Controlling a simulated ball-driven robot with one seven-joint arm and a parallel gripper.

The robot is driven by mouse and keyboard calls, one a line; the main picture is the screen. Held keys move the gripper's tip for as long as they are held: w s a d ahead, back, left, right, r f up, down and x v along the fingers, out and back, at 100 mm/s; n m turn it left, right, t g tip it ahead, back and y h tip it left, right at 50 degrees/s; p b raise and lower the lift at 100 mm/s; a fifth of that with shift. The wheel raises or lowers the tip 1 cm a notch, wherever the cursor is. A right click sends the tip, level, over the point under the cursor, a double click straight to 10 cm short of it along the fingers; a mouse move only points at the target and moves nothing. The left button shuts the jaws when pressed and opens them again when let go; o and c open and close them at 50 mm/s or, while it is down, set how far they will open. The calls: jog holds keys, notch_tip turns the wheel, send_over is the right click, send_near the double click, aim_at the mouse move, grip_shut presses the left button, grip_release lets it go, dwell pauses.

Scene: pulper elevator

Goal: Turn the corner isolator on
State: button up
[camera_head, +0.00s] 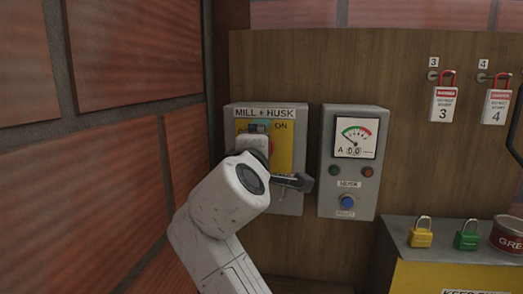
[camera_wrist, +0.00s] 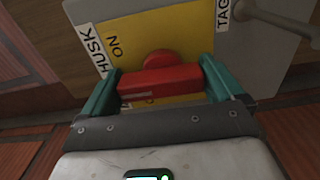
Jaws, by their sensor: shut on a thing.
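The corner isolator is the grey box (camera_head: 293,203) labelled MILL + HUSK, fixed to the wooden panel by the brick corner. Its yellow plate (camera_head: 285,149) carries an ON mark at the upper right. In the wrist view the red handle (camera_wrist: 160,82) stands out from the yellow plate (camera_wrist: 158,38). The teal fingers of my gripper (camera_wrist: 160,90) are shut on the handle, one at each end of it. In the head view my gripper (camera_head: 259,128) and wrist cover most of the handle, so its exact angle there is hidden.
A brick wall (camera_head: 130,50) stands close on the left. A grey meter box (camera_head: 345,202) is just right of the isolator. A grey lever (camera_head: 292,182) sticks out by the isolator's lower right. Tagged padlocks (camera_head: 444,104) hang farther right; yellow (camera_head: 420,238) and green padlocks (camera_head: 466,241) stand below.

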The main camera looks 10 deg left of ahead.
jog(key=shift+f, duration=0.15)
jog(key=o, duration=0.7)
jog(key=shift+s, duration=0.1)
jog(key=s+b, duration=0.2)
jog(key=s, duration=0.8)
jog(key=shift+s+a, duration=0.15)
jog(key=shift+s, duration=0.15)
